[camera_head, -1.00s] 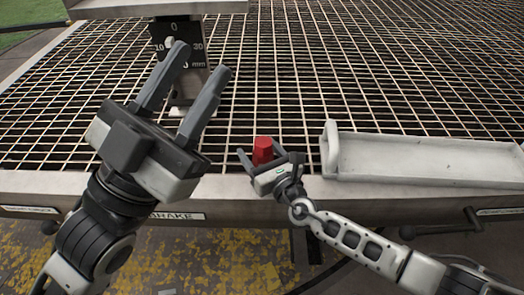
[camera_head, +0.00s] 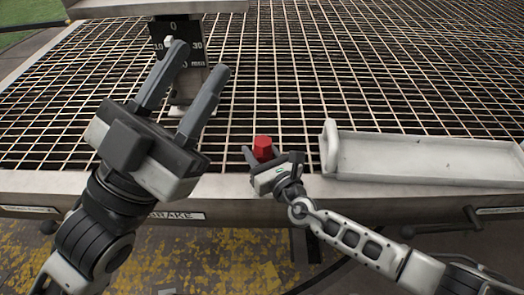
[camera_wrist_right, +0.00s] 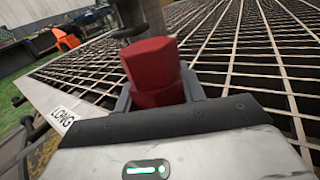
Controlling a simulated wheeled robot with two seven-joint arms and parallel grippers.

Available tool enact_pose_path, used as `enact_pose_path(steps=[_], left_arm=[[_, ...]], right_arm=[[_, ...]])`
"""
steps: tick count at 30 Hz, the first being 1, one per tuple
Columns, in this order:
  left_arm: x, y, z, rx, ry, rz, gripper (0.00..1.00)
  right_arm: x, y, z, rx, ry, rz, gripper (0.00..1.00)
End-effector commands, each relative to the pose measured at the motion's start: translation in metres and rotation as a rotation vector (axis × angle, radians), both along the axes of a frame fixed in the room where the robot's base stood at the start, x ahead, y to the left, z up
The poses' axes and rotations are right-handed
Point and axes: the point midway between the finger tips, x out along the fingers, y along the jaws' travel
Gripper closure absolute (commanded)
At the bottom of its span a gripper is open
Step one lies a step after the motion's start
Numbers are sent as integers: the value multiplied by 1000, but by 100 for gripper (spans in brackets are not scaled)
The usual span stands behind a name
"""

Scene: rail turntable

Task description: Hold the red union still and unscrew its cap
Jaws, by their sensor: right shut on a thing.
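The red union (camera_head: 262,145) stands between the fingers of my right gripper (camera_head: 262,154) near the front edge of the grid table. In the right wrist view the union (camera_wrist_right: 156,90) shows a faceted upper part above a darker groove and a lower red part. My right gripper (camera_wrist_right: 163,98) is shut on its lower part. I cannot tell in these frames which red part is the cap. My left gripper (camera_head: 193,72) is open and empty, raised to the left of the union, with its fingers apart.
A pale tray (camera_head: 430,160) lies on the table to the right of the union. A black gauge plate (camera_head: 178,45) marked in mm stands at the back left. The pale front rim (camera_head: 90,183) runs below.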

Motion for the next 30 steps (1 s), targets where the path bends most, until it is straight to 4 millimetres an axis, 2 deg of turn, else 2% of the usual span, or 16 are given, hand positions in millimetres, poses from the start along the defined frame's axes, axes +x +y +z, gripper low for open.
enact_pose_path(steps=[13, 14, 16, 19, 23, 28, 30], left_arm=[[0, 0, 0, 0, -1, 0, 64], [0, 0, 0, 0, -1, 0, 58], [2, 0, -2, 2, 5, -1, 39], [14, -2, -11, 14, 45, -14, 38], [52, -3, -41, 39, 177, -49, 38], [131, -2, -95, 47, 510, -86, 38], [160, -16, -117, 40, 700, -110, 38]], right_arm=[[0, 0, 0, 0, 0, 0, 100], [0, 0, 0, 0, 0, 0, 100], [0, 0, 0, 0, 0, 0, 100], [0, 0, 0, 0, 0, 0, 100], [0, 0, 0, 0, 0, 0, 100], [0, 0, 0, -1, -1, 0, 100], [0, 0, 0, -1, 0, -1, 100]])
